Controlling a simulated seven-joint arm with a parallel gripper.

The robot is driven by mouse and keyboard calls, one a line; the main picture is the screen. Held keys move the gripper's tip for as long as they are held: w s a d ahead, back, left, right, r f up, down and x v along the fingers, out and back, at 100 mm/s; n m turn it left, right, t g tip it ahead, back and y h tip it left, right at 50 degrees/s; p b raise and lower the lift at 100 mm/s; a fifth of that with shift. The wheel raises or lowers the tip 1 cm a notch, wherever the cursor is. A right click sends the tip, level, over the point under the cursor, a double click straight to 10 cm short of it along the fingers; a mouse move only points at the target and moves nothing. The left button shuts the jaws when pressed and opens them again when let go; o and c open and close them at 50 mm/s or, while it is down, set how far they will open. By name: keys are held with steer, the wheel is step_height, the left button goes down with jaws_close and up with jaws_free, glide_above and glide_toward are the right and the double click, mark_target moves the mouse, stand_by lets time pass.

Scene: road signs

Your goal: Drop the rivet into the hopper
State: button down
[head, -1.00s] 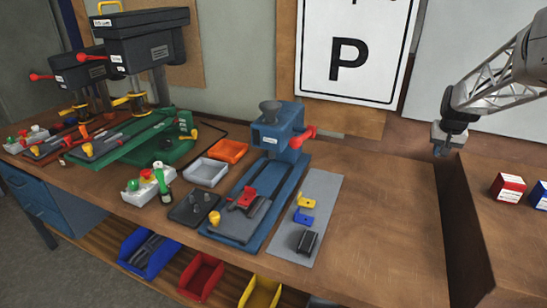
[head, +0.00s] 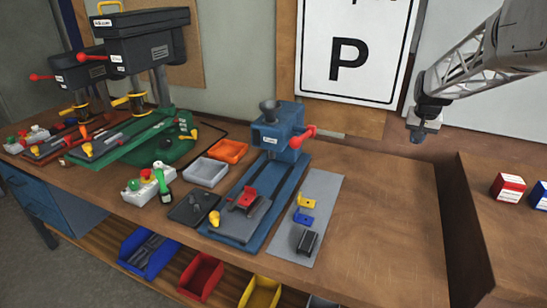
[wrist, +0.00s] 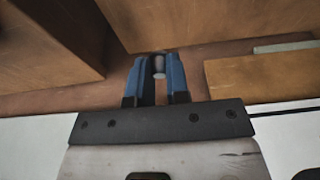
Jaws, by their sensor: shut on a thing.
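In the wrist view, the blue fingers of my gripper (wrist: 157,60) are shut on a small grey rivet (wrist: 159,68), which shows between the fingertips. In the head view, my gripper (head: 417,136) hangs above the right part of the table, in front of the wall; the rivet is too small to make out there. The hopper (head: 269,108) is a dark grey funnel on top of the blue riveting press (head: 271,136), well to the left of my gripper. The hopper is not in the wrist view.
A red-handled lever (head: 303,137) sticks out at the press's right side. A grey strip (head: 318,210) with yellow, blue and black parts lies right of the press. The table (head: 385,220) below my gripper is clear. Red and blue boxes stand far right.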

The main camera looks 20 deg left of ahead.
steer(key=s+a+r, duration=0.4)
steer(key=a+r, duration=0.1)
steer(key=a, duration=0.9)
steer(key=s+a+r, duration=0.5)
steer(key=a+r, duration=0.1)
steer(key=a, duration=0.8)
steer(key=s+a+r, duration=0.5)
steer(key=a+r, duration=0.1)
steer(key=a, duration=0.9)
steer(key=shift+s+r, duration=0.15)
steer(key=shift+f, duration=3.05)
steer(key=c, duration=1)
jaws_free()
steer(key=shift+r, duration=0.1)
